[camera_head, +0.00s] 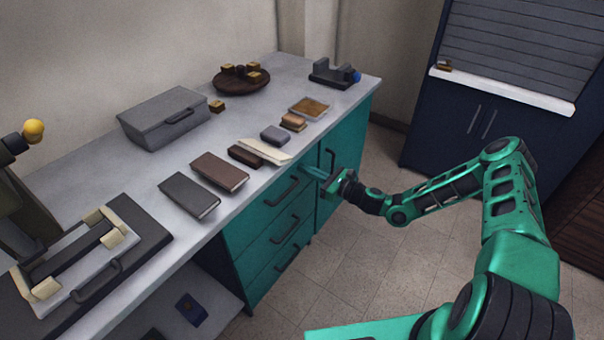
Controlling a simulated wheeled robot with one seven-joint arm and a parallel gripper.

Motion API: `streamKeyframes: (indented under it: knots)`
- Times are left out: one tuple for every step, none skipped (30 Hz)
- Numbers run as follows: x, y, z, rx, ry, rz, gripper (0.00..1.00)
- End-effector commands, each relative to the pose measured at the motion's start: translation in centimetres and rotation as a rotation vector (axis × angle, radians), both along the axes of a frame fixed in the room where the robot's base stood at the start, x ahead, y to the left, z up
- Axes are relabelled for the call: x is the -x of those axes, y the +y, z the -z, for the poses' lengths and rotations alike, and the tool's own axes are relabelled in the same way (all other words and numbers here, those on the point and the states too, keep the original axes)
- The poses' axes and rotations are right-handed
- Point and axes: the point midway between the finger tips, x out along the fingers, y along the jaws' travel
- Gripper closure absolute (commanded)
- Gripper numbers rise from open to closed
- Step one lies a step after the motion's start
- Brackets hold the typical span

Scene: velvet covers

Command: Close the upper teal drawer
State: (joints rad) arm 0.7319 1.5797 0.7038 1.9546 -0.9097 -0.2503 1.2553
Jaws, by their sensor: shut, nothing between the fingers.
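The upper teal drawer (262,210) is the top of three drawers under the grey counter, with a dark bar handle (283,193). Its front looks about level with the drawers below; any small gap is too fine to tell.
A teal door (343,160) with a vertical handle is right of the drawers. Books, a grey box (165,118) and a round brown tray (229,84) stand on the counter (290,75). The tiled floor (345,270) before the drawers is clear. A dark blue cabinet (440,130) stands behind.

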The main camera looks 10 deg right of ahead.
Motion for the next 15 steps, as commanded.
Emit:
streamKeyframes:
  knots:
    - [-0.5, 0.5, -0.4, -0.002, -0.008, 0.002, 1.0]
    - [-0.5, 0.5, -0.4, -0.003, -0.008, 0.002, 1.0]
    - [-0.6, 0.6, -0.5, -0.003, -0.008, 0.002, 1.0]
    - [-0.6, 0.6, -0.5, -0.003, -0.008, 0.002, 1.0]
    - [-0.6, 0.6, -0.5, -0.003, -0.008, 0.002, 1.0]
    - [-0.6, 0.7, -0.5, -0.003, -0.009, 0.002, 1.0]
    - [-0.6, 0.7, -0.4, -0.003, -0.009, 0.002, 1.0]
    - [-0.6, 0.7, -0.4, -0.002, -0.008, 0.001, 1.0]
    - [-0.5, 0.6, -0.4, -0.002, -0.008, 0.0, 1.0]
    - [-0.4, 0.5, -0.4, -0.002, -0.008, 0.0, 1.0]
    - [-0.2, 0.4, -0.4, -0.002, -0.008, -0.001, 1.0]
    - [0.0, 0.1, -0.4, -0.002, -0.008, -0.002, 1.0]
    - [0.2, -0.1, -0.4, -0.001, -0.008, -0.003, 1.0]
    - [0.5, -0.4, -0.4, -0.002, -0.007, -0.005, 1.0]
    - [0.9, -0.9, -0.3, -0.002, -0.006, -0.006, 1.0]
